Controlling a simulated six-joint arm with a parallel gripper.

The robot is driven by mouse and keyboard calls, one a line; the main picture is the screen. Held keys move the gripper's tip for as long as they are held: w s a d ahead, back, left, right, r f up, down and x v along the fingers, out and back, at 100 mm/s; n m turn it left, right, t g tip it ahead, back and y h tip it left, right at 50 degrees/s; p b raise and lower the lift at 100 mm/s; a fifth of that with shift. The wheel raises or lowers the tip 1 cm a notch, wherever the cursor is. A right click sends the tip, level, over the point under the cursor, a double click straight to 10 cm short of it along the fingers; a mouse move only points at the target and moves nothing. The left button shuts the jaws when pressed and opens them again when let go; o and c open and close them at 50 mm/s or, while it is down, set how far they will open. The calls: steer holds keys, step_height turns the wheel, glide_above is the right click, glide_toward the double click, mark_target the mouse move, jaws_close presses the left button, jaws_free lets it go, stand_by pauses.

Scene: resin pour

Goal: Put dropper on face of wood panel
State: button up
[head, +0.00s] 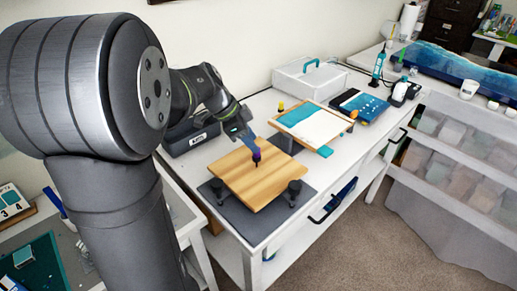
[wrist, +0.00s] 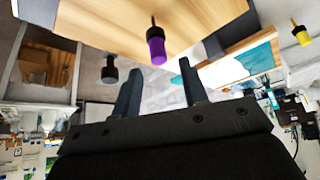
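The wood panel (head: 265,190) lies flat, raised over a dark grey mat on the white table. A dropper (head: 257,155) with a purple bulb and dark stem appears upright on the panel's face. In the wrist view the dropper (wrist: 156,48) has its dark end toward the panel (wrist: 100,25) and its purple bulb toward my fingers. My gripper (head: 249,138) is just above the dropper in the head view. In the wrist view my gripper (wrist: 158,72) is open, its fingers apart, with the bulb just beyond the fingertips and nothing clamped. Exact contact of dropper and panel is too small to tell.
The dark mat (head: 240,221) has black knobbed supports (head: 295,187) by the panel. A framed blue-and-white panel (head: 313,122), a white case (head: 308,78) and a dark box (head: 190,137) stand behind. A yellow-topped dropper (wrist: 301,34) shows at the wrist view's right.

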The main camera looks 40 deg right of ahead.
mark_target(260, 156)
steer(key=v, duration=0.6)
steer(key=shift+f, duration=0.1)
steer(key=x, duration=1.1)
steer(key=shift+s+d+f, duration=0.1)
steer(key=shift+s+f, duration=0.1)
steer(key=shift+f, duration=0.05)
steer(key=shift+d+r, duration=0.15)
steer(key=shift+r, duration=1.5)
